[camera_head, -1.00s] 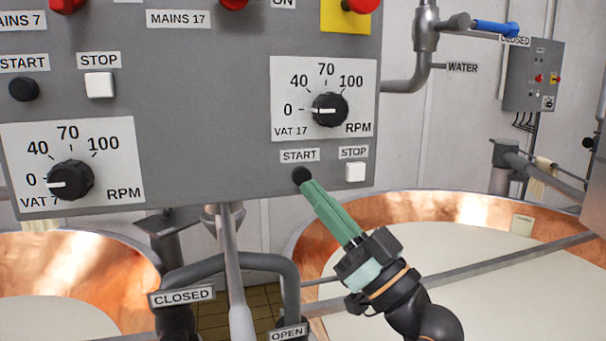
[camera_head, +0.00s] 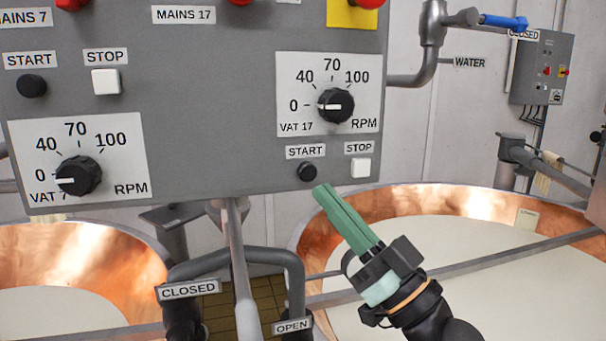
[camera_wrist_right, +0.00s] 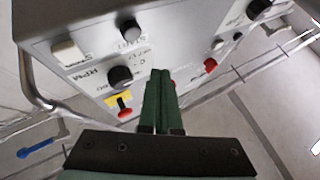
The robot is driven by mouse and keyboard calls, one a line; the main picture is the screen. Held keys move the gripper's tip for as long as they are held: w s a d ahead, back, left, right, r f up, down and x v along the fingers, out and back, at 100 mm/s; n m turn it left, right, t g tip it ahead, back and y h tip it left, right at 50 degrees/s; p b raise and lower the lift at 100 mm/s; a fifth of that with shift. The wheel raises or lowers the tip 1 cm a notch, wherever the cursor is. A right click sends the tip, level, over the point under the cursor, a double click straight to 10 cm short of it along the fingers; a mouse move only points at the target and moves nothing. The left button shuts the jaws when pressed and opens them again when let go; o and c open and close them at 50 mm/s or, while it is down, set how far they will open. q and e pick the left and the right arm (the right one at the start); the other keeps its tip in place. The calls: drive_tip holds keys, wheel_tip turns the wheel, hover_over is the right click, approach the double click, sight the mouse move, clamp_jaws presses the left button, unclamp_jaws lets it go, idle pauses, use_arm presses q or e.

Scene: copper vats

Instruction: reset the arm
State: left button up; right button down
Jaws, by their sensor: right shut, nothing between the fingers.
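My right gripper (camera_head: 322,190) has green fingers pressed together with nothing between them. In the head view its tips are just below and right of the black START button (camera_head: 306,172) for vat 17, apart from it. In the right wrist view the shut fingers (camera_wrist_right: 160,75) point toward the grey control panel (camera_head: 220,110). My right arm comes in from the lower right of the head view. My left gripper is in neither view.
The panel carries the VAT 17 knob (camera_head: 335,105), a white STOP button (camera_head: 360,167) and the vat 7 controls at left. Two copper vats with pale liquid stand below. A pipe with CLOSED (camera_head: 188,289) and OPEN labels is low in the middle. A metal bar crosses the right vat.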

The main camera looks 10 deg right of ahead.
wheel_tip(320, 180, down, 29)
drive_tip(key=s+m+g+h, duration=0.2)
drive_tip(key=m+g+h, duration=0.1)
drive_tip(key=g+h, duration=0.5)
drive_tip(key=s+d+f+m+g+h, duration=0.1)
drive_tip(key=s+d+f+g+h, duration=0.3)
drive_tip(key=s+f, duration=0.55)
drive_tip(key=s+d+f+m+g+h, duration=0.1)
drive_tip(key=s+d+f+g, duration=0.3)
drive_tip(key=s+f, duration=0.55)
drive_tip(key=w+a+f+t+y, duration=0.1)
drive_tip(key=w+a+f+t, duration=0.3)
drive_tip(key=f, duration=0.6)
drive_tip(key=shift+a+f+y, duration=0.2)
drive_tip(key=shift+a+y, duration=0.2)
drive_tip(key=shift+a, duration=0.3)
drive_tip(key=c, duration=1.6)
unclamp_jaws()
drive_tip(key=shift+w, duration=0.1)
